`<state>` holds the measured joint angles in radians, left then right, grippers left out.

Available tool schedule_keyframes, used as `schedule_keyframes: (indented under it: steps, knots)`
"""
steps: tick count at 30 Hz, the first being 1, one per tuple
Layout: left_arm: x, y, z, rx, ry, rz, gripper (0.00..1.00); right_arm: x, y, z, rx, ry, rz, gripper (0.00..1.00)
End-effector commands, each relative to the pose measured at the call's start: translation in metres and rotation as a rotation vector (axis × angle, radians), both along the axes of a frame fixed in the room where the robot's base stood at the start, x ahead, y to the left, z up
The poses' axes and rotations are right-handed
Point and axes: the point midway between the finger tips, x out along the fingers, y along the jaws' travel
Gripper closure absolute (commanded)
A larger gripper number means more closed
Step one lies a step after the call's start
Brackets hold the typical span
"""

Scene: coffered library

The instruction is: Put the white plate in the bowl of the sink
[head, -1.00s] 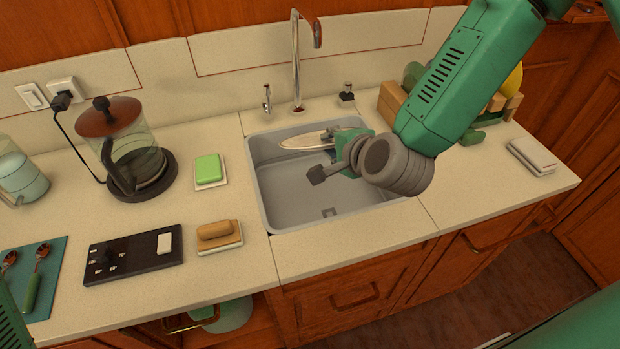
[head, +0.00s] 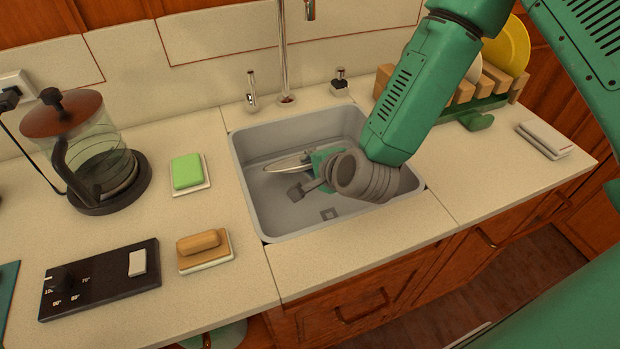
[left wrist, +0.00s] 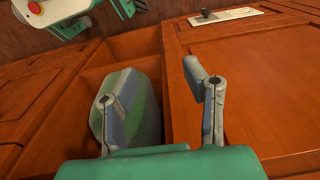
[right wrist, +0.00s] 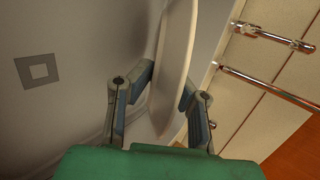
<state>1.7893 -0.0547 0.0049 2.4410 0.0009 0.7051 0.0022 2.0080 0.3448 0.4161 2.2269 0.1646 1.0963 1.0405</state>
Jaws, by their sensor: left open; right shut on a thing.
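The white plate (head: 286,163) is inside the sink bowl, seen nearly edge-on in the head view. My right gripper (head: 308,163) reaches down into the sink and is shut on the plate's edge. In the right wrist view the plate (right wrist: 176,60) stands between the two fingers of the right gripper (right wrist: 166,84). The grey sink (head: 262,218) has its square drain (head: 328,213) visible below the plate. Whether the plate touches the sink floor I cannot tell. My left gripper (left wrist: 150,88) is open in front of wooden cabinet fronts, outside the head view.
A tap (head: 284,60) rises behind the sink. A dish rack (head: 492,85) and folded cloths (head: 543,138) are on the right.

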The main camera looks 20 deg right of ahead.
Motion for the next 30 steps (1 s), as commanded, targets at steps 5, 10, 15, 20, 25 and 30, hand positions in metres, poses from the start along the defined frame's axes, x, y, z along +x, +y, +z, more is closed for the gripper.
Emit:
schedule_keyframes:
  steps: [5, 10, 15, 20, 25, 30]
  knots:
    - [0.0, 0.0, -0.002, 0.0, 0.0, 0.0, 0.6, 0.0, 0.0, -0.019, -0.002, 0.0, 0.001, 1.0]
    - [0.0, 0.0, -0.004, 0.0, 0.0, 0.0, 0.6, 0.0, -0.001, -0.039, 0.001, -0.001, 0.001, 1.0]
    - [0.0, 0.0, -0.003, 0.0, 0.0, 0.0, 0.6, 0.0, -0.001, -0.038, 0.001, -0.002, 0.0, 1.0]
    - [0.0, 0.0, -0.004, 0.0, 0.0, 0.0, 0.6, 0.0, -0.001, -0.039, 0.001, 0.0, 0.001, 0.65]
    - [0.0, 0.0, -0.004, 0.0, 0.0, 0.0, 0.6, 0.0, -0.001, -0.039, 0.001, -0.001, 0.001, 0.65]
    - [0.0, 0.0, -0.003, 0.0, 0.0, 0.0, 0.6, 0.0, 0.0, -0.037, 0.001, -0.001, 0.001, 0.65]
